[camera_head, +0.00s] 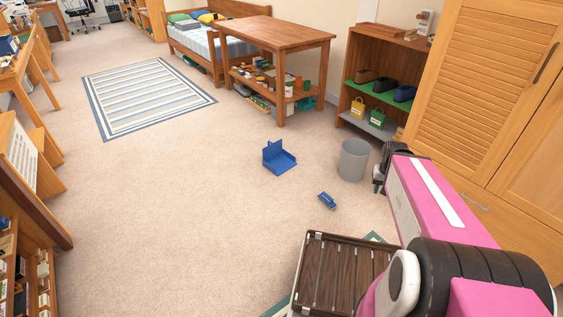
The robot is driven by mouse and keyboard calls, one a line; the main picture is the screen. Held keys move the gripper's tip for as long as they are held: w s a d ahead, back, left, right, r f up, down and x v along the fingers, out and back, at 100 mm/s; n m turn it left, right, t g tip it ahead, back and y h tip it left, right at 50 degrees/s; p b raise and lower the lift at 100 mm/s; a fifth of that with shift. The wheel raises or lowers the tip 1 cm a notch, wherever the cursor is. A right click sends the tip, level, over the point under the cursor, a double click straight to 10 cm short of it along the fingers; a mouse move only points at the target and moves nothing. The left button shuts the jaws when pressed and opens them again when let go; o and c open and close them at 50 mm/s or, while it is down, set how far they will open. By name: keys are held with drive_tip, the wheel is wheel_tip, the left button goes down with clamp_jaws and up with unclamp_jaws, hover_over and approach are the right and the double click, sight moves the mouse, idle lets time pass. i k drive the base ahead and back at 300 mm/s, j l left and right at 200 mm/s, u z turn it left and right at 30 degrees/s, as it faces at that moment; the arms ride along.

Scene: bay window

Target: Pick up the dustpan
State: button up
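A blue dustpan (279,159) lies on the beige carpet near the middle of the head view, with its upright part at the left. My pink arm reaches in from the lower right. My gripper (379,180) is the dark end of the arm, beside the grey bin and to the right of the dustpan, apart from it. Its fingers are too small and partly hidden, so I cannot see whether they are open or shut. Nothing is visibly held.
A grey bin (353,160) stands right of the dustpan. A small blue toy car (327,200) lies in front of it. A slatted dark wood table (340,270) is near me. A wooden shelf (345,100) and a wardrobe (500,75) line the right. Carpet left of the dustpan is clear.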

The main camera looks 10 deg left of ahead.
sight(276, 160)
drive_tip(key=j+z, duration=0.15)
drive_tip(key=z, duration=1.4)
drive_tip(key=j, duration=0.5)
drive_tip(key=k+j+z, duration=0.1)
drive_tip(key=j, duration=0.35)
drive_tip(key=k+j, duration=0.1)
drive_tip(key=j, duration=0.4)
drive_tip(key=k+j, duration=0.1)
drive_tip(key=j, duration=0.35)
drive_tip(key=k+j+z, duration=0.1)
drive_tip(key=j, duration=0.4)
drive_tip(key=k+j, duration=0.1)
drive_tip(key=j, duration=0.4)
drive_tip(key=k+j, duration=0.1)
drive_tip(key=j, duration=0.4)
drive_tip(key=k+j, duration=0.1)
drive_tip(key=j, duration=0.4)
drive_tip(key=k+j, duration=0.1)
drive_tip(key=j, duration=0.4)
drive_tip(key=k+j, duration=0.15)
drive_tip(key=j, duration=0.35)
